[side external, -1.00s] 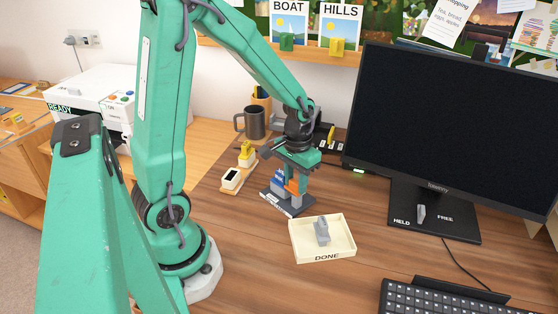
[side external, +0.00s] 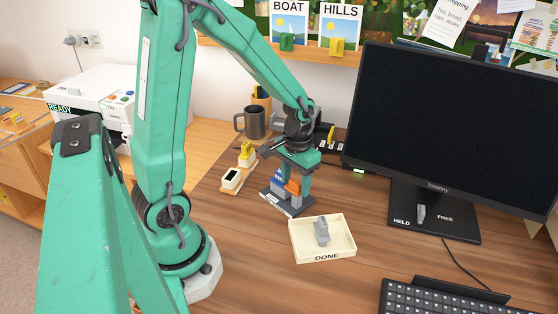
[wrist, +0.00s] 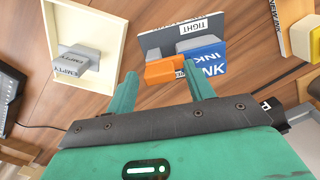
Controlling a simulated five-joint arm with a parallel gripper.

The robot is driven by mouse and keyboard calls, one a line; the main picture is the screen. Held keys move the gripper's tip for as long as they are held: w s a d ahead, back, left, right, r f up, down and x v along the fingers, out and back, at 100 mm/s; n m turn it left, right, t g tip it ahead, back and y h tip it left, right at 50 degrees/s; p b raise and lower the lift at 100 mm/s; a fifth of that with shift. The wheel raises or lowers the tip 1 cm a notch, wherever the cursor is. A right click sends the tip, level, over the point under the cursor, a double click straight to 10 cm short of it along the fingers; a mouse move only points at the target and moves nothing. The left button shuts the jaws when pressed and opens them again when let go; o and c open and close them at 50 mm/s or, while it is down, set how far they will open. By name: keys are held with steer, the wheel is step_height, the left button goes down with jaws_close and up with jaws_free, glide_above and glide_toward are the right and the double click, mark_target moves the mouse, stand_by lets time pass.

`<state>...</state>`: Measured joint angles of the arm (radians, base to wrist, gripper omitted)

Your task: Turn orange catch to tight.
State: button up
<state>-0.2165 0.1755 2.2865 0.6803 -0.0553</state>
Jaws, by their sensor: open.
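The orange catch (wrist: 165,70) sits across the front of a small dark holder (wrist: 152,42) in the wrist view. It also shows in the side view (side external: 293,187). A "TIGHT" label (wrist: 193,27) shows on the holder's far part. My gripper (wrist: 161,82) is open, with one green finger on each side of the catch. The right finger lies very close to the catch's right end; I cannot tell whether it touches. In the side view my gripper (side external: 293,180) is down at the holder.
A cream DONE tray (side external: 345,250) with a grey "EMPTY" block (wrist: 72,66) lies beside the holder. A monitor (side external: 450,130) and keyboard (side external: 440,298) stand to the right. A mug (side external: 252,122) and yellow-and-white items (side external: 232,179) are behind and left. Open desk lies in front.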

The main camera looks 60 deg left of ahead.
steer(key=shift+m, duration=0.3)
steer(key=m, duration=0.3)
steer(key=shift+w, duration=0.15)
steer(key=m, duration=0.5)
steer(key=shift+w+d, duration=0.1)
steer(key=shift+w, duration=0.05)
steer(key=m, duration=0.4)
steer(key=shift+w+d+m, duration=0.1)
steer(key=shift+m, duration=0.2)
steer(key=m, duration=0.4)
steer(key=shift+d+m, duration=0.2)
steer(key=shift+m, duration=0.1)
step_height(320, 180, up, 9)
steer(key=shift+d+f, duration=0.15)
steer(key=s+d+r+n+t, duration=0.5)
steer(key=s+r+n, duration=0.4)
steer(key=n, duration=0.5)
steer(key=shift+s+d+n+t, duration=0.3)
steer(key=shift+s+d, duration=0.15)
steer(key=shift+s, duration=0.1)
